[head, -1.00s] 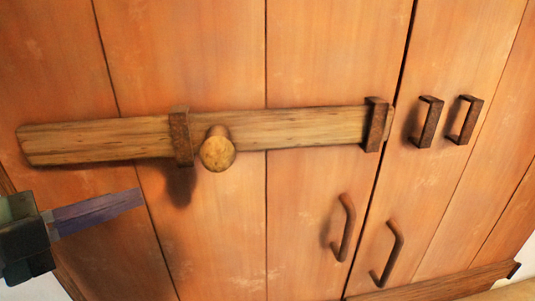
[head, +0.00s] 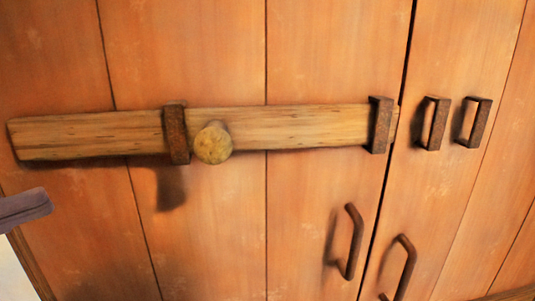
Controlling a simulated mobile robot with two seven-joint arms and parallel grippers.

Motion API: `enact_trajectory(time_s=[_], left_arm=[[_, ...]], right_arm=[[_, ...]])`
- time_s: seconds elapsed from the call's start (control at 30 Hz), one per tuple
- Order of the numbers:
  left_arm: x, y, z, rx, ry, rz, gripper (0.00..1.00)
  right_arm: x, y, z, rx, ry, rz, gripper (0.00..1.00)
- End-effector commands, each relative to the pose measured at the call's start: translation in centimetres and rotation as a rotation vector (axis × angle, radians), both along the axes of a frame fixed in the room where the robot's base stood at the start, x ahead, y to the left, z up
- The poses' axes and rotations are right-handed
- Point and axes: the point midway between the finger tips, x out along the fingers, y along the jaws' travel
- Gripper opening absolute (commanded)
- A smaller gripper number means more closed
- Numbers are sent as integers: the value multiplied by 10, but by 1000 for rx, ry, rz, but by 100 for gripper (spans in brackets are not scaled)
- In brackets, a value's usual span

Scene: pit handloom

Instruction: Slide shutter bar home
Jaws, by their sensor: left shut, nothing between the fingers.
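The wooden shutter bar (head: 290,128) lies nearly level across the left shutter (head: 220,230). It runs through two dark metal brackets, a left one (head: 176,134) and a right one (head: 380,125). A round wooden knob (head: 213,143) stands out from the bar just right of the left bracket. The bar's right end sits just past the right bracket, near the gap between the shutters. Two empty brackets (head: 434,123) (head: 474,122) are on the right shutter. My left gripper (head: 45,200) shows only its shut fingers at the left edge, below the bar's left end and apart from it. My right gripper is out of view.
A curved handle (head: 354,242) is on the left shutter and another (head: 404,268) on the right shutter, both below the bar. The shutter face between my left gripper and the knob is bare.

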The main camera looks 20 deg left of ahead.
Motion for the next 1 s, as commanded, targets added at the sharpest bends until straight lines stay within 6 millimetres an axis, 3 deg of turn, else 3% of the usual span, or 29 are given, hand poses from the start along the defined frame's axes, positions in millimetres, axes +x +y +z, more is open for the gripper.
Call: enact_trajectory(time_s=[0.17,0.6,1.0], left_arm=[[16,-13,8,-1,-5,-3,0],[82,-68,22,-2,-4,0,0],[105,-88,21,-1,1,0,0]], right_arm=[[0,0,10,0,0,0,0],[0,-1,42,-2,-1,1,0],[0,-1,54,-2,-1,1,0]])
